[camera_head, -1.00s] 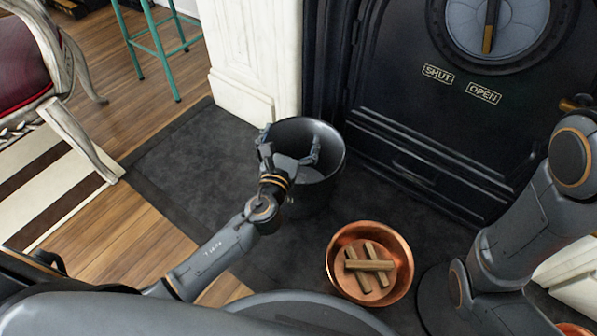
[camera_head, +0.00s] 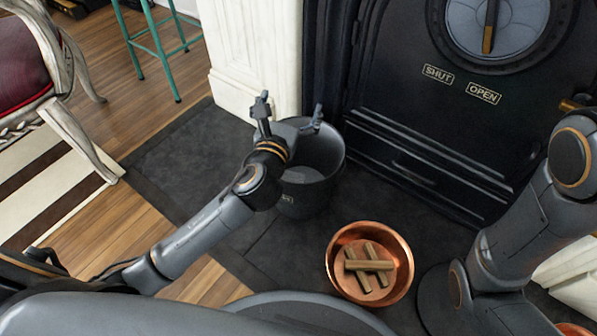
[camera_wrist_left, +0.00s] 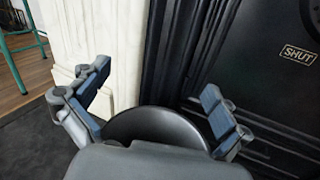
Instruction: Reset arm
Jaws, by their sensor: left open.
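My left gripper (camera_head: 290,112) is open and empty in the head view, above the far left rim of a black bucket (camera_head: 327,150). In the left wrist view its two fingers (camera_wrist_left: 154,97) stand wide apart, with nothing between them and the bucket's dark rim (camera_wrist_left: 155,113) below. My right arm comes in at the right of the head view; its gripper is out of the frame. Most of the bucket's inside is hidden in the wrist view.
A copper bowl (camera_head: 336,288) with several wood sticks (camera_head: 370,265) stands on the dark hearth. A black fireplace door (camera_head: 420,120) and white marble pillar (camera_head: 255,60) stand behind. A chair (camera_head: 60,110) and teal stool (camera_head: 155,50) are at the left.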

